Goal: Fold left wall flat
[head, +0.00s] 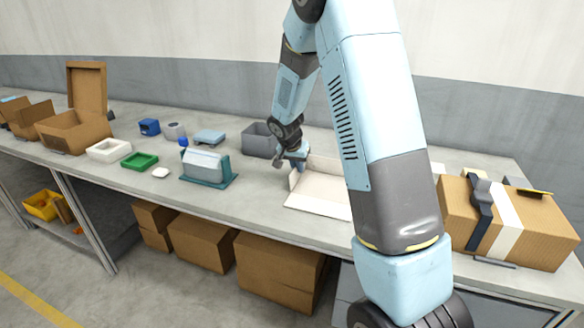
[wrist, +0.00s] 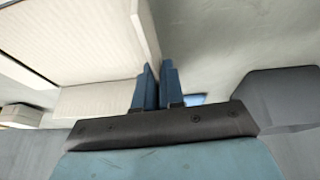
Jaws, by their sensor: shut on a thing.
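A low cream box (head: 322,187) with thin walls lies on the bench, partly hidden behind my arm. Its left wall (head: 294,177) stands up at the box's left end, directly below my gripper (head: 298,163). In the wrist view, the ribbed cream inside of the box (wrist: 75,40) fills the upper left, and the left wall (wrist: 148,32) runs down to the fingers. My gripper (wrist: 158,88) is shut on the left wall, with its two blue fingers close together at the wall's edge. The exact contact is small and partly hidden.
A grey bin (head: 258,141) stands just behind and left of the box; it also shows in the wrist view (wrist: 280,98). A teal stand with a grey case (head: 205,167) is to the left. A strapped carton (head: 515,225) is at the right.

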